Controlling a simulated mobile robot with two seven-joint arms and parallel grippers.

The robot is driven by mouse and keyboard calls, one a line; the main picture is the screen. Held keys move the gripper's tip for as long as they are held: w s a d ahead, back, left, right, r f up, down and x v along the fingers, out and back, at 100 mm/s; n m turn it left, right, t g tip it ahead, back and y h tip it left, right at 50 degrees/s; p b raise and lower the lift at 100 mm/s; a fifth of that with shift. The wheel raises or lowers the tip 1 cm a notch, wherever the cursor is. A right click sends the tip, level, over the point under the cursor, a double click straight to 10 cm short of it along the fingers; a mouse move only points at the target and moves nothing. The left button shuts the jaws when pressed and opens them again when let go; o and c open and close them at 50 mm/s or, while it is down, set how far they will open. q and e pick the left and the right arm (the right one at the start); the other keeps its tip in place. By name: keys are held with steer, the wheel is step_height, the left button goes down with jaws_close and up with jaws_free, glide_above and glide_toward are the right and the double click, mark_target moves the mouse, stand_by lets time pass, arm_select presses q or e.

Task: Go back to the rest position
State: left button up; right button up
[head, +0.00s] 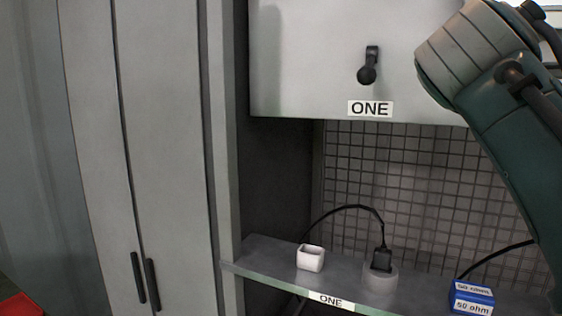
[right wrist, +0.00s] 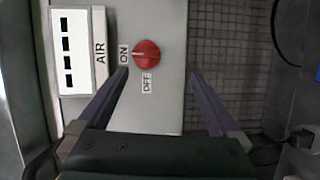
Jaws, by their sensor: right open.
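My right gripper (right wrist: 158,76) is open and empty in the right wrist view. Its two purple-grey fingers stand well apart, one either side of the lower edge of a red knob (right wrist: 146,54). I see no contact between fingers and knob. In the head view my right arm comes in at the upper right, and its gripper is out of the picture. My left gripper is not in view.
A white AIR unit (right wrist: 72,50) is beside the knob. In the head view, a cabinet (head: 310,60) labelled ONE with a black handle (head: 368,68) hangs above a shelf (head: 250,262). The shelf holds a white cup (head: 310,259), a plugged socket (head: 380,280) and a blue 50 ohm box (head: 472,298).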

steer(key=s+a+f+m+g+y, duration=0.1)
steer(key=s+a+f+y, duration=0.15)
steer(key=s+f, duration=0.5)
steer(key=s+a+f+m+g+y, duration=0.2)
steer(key=s+f+y, duration=0.25)
steer(key=f, duration=0.65)
steer(key=s+a+f+m+g+y, duration=0.1)
steer(key=s+a+f+y, duration=0.2)
steer(key=s+f, duration=0.5)
steer(key=s+a+f+m+g+y, duration=0.1)
steer(key=s+a+f+g+y, duration=0.3)
steer(key=s, duration=0.4)
steer(key=w+a+p+v, duration=0.1)
steer(key=w+p+v, duration=0.1)
steer(key=p+v, duration=1.1)
steer(key=shift+a+r+t, duration=0.3)
steer(key=shift+r+t, duration=0.1)
steer(key=shift+r, duration=0.35)
